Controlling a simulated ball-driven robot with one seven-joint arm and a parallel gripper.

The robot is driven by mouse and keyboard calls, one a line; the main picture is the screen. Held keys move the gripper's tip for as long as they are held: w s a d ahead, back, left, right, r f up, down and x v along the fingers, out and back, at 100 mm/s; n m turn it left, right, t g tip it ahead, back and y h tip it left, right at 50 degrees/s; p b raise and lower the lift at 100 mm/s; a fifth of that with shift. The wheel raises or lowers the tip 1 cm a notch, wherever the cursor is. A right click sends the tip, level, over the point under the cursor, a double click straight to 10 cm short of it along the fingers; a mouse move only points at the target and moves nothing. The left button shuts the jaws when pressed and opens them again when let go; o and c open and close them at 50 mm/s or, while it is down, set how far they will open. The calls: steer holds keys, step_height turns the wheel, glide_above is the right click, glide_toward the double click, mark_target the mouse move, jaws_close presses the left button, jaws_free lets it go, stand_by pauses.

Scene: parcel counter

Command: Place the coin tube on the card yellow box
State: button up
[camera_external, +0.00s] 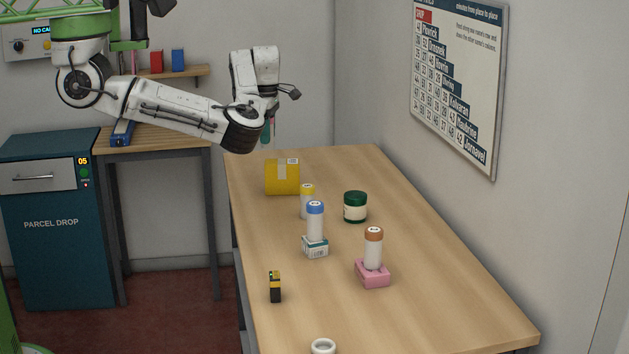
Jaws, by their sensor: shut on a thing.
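The yellow card box (273,182) sits at the far left of the table, with a pale tape strip and label on it. My gripper (269,132) is above the box's left part, apart from it. It is shut on a small, mostly hidden thing; a bit of teal shows at the jaws, but I cannot tell whether this is a coin tube. Three white tubes are on the table side: a yellow-capped tube (307,202) just in front of the box, a blue-capped tube (315,226) upright on a small white-and-teal box, and a brown-capped tube (373,252) upright on a pink box.
A green-lidded jar (355,207) stands right of the yellow-capped tube. A small black-and-yellow item (275,287) is at the front left, and a white ring-shaped item (323,346) at the near edge. The table's (455,298) right side is clear.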

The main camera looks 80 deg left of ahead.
mark_target(272, 146)
steer(key=shift+w+a+f, duration=0.15)
steer(key=shift+w+f, duration=0.25)
steer(key=shift+f, duration=0.05)
steer(key=shift+w+a+f+p, duration=0.15)
steer(key=shift+f+p, duration=0.35)
steer(key=shift+f, duration=1.3)
steer(key=shift+f, duration=0.1)
steer(key=o, duration=1.2)
steer(key=shift+o, duration=0.2)
step_height(272, 146, up, 12)
steer(key=shift+r+b, duration=0.15)
steer(key=shift+b, duration=0.65)
